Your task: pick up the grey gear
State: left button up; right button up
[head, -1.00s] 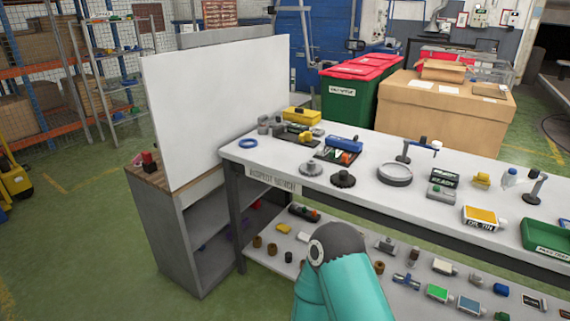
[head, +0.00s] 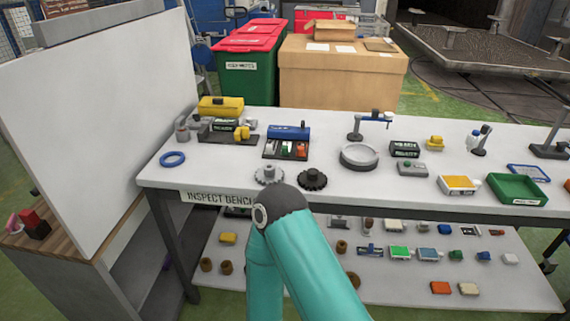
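The grey gear (head: 269,174) lies flat on the white inspection bench (head: 330,198), near its front edge. A black gear (head: 312,179) lies just to its right, close beside it. One of my teal arms rises from the bottom of the head view, with its dark grey joint just below and in front of the grey gear. No gripper fingers show in the view, so neither gripper can be seen. Nothing visible holds the grey gear.
A blue ring (head: 172,159) lies left on the bench. Behind the gears are a yellow box (head: 221,106), a blue-topped tray (head: 287,142) and a round grey dish (head: 359,156). A white panel (head: 100,95) stands left. A lower shelf (head: 440,285) holds small parts.

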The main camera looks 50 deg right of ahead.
aim_at(270, 173)
jog(key=z, duration=0.4)
jog(key=i, duration=0.95)
jog(key=z, duration=0.7)
jog(key=k, duration=0.7)
jog(key=z, duration=0.25)
jog(key=i, duration=0.6)
